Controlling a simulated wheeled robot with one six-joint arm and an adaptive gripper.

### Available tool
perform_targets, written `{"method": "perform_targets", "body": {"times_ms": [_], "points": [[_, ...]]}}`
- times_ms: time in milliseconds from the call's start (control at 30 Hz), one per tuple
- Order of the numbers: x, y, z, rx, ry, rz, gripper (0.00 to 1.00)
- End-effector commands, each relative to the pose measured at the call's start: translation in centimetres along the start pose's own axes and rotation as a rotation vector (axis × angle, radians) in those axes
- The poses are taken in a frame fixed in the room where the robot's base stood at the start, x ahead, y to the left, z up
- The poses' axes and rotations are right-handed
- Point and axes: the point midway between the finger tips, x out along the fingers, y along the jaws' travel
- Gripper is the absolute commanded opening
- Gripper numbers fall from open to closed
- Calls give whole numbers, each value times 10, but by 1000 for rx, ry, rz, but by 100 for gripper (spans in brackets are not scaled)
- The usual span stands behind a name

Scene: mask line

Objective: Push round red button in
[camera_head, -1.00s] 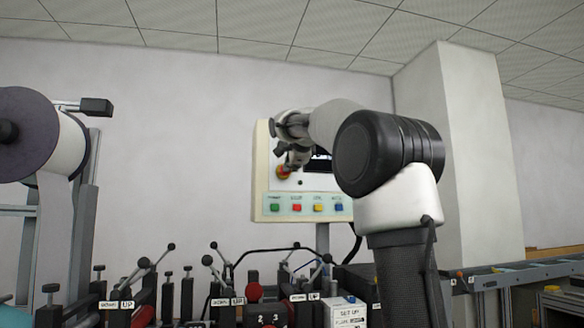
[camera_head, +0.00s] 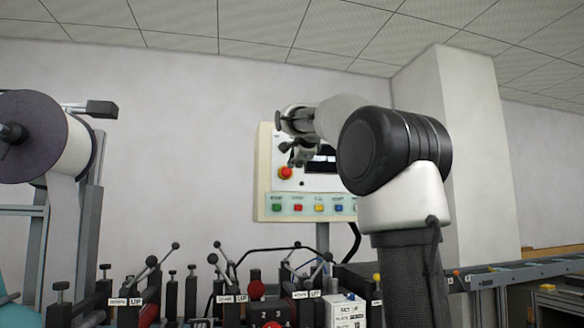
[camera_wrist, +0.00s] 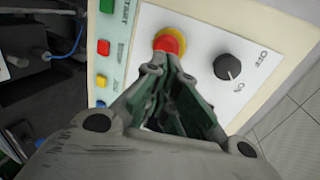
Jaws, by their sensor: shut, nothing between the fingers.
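The round red button (camera_head: 285,172) sits on a yellow collar, left of the dark screen on the control panel. It also shows in the wrist view (camera_wrist: 166,43), just beyond my fingertips. My gripper (camera_head: 293,160) is shut and empty, in front of the panel and slightly up and right of the button in the head view. In the wrist view its closed fingers (camera_wrist: 165,70) point toward the button's lower edge. I cannot tell whether they touch it, or how far in the button is.
The cream control panel (camera_head: 262,185) has a row of small coloured buttons (camera_head: 319,208) below. A black ON/OFF knob (camera_wrist: 228,67) is right of the red button. Machine levers (camera_head: 215,260) stand below and a large roll (camera_head: 75,150) at left. The wall above is clear.

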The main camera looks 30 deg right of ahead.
Motion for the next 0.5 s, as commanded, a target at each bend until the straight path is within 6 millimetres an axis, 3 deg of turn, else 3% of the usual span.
{"method": "perform_targets", "body": {"times_ms": [300,500], "points": [[-57,-1,0,1,-1,-2,0],[-80,-1,0,0,0,0,0]]}}
